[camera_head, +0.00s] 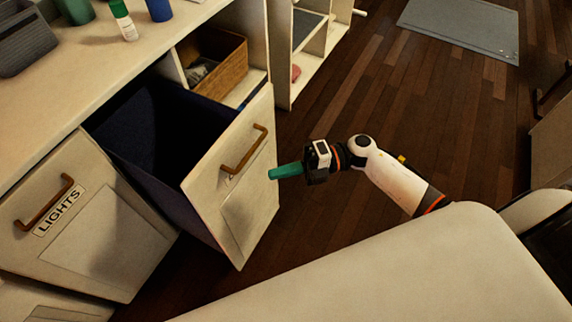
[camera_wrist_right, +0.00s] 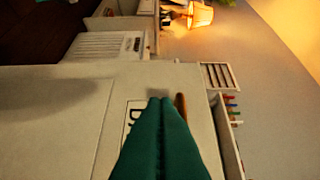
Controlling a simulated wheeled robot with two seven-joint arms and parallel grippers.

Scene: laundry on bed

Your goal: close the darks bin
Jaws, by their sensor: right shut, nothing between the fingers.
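The darks bin (camera_head: 246,205) is tilted open from the cabinet. Its dark blue inside shows behind the cream front panel, which has a brown handle (camera_head: 246,150). My right gripper (camera_head: 272,174), with green fingers, is shut and empty, pointing at the panel's outer face near its right edge. I cannot tell whether it touches. In the right wrist view, the shut fingers (camera_wrist_right: 160,100) are in front of the panel (camera_wrist_right: 75,125). They partly hide its label (camera_wrist_right: 132,115), where "DA" shows, and the handle (camera_wrist_right: 180,103). My left gripper is not in view.
The LIGHTS bin (camera_head: 85,235) is left of the darks bin. A wicker basket (camera_head: 218,68) sits in the cubby behind it. Bottles (camera_head: 123,20) stand on the countertop (camera_head: 50,105). A pale surface (camera_head: 400,275) fills the foreground.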

